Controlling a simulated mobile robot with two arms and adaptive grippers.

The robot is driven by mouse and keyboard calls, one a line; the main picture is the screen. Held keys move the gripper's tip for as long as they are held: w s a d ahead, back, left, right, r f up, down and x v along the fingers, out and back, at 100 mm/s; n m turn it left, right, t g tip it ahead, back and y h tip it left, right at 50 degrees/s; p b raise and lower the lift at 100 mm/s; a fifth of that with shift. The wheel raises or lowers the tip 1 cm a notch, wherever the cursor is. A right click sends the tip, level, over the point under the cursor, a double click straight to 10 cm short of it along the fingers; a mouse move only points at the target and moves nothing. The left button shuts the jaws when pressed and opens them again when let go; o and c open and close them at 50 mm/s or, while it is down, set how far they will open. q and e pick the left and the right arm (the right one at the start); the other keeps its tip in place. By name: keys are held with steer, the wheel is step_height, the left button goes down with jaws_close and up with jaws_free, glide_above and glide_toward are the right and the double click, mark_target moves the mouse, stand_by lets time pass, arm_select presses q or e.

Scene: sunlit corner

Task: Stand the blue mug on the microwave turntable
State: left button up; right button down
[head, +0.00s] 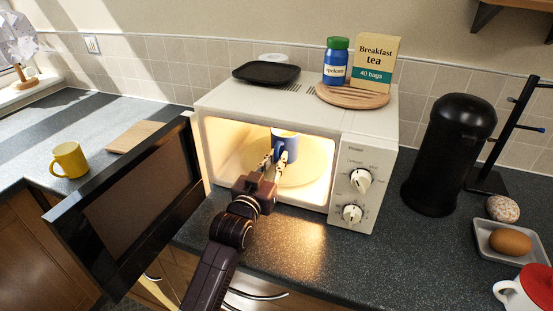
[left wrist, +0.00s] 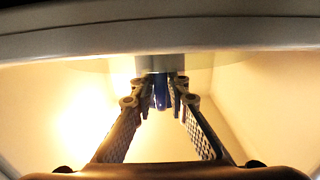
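The blue mug (head: 286,146) is upright inside the lit microwave (head: 366,150), over the pale round turntable (head: 312,165). Whether its base touches the turntable is hidden from me. My left gripper (head: 275,158) reaches in through the open front, with its fingers closed in on the mug's near side. In the left wrist view, the fingertips (left wrist: 161,90) stand close on both sides of a narrow blue part of the mug (left wrist: 160,98), seemingly its handle. The microwave door (head: 130,205) is swung wide open to the left. My right gripper is not in view.
The microwave's opening frame surrounds my left gripper closely. On top sit a black tray (head: 266,73), an apricots jar (head: 336,66) and a tea box (head: 376,62) on a wooden board (head: 352,96). A yellow mug (head: 69,160) stands left; a black canister (head: 447,155) stands right.

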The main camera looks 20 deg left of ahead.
arm_select(q)
steer(key=shift+o, duration=1.1)
steer(key=s, duration=0.4)
steer(key=s+b, duration=0.1)
steer(key=s, duration=0.7)
steer(key=shift+a, duration=0.25)
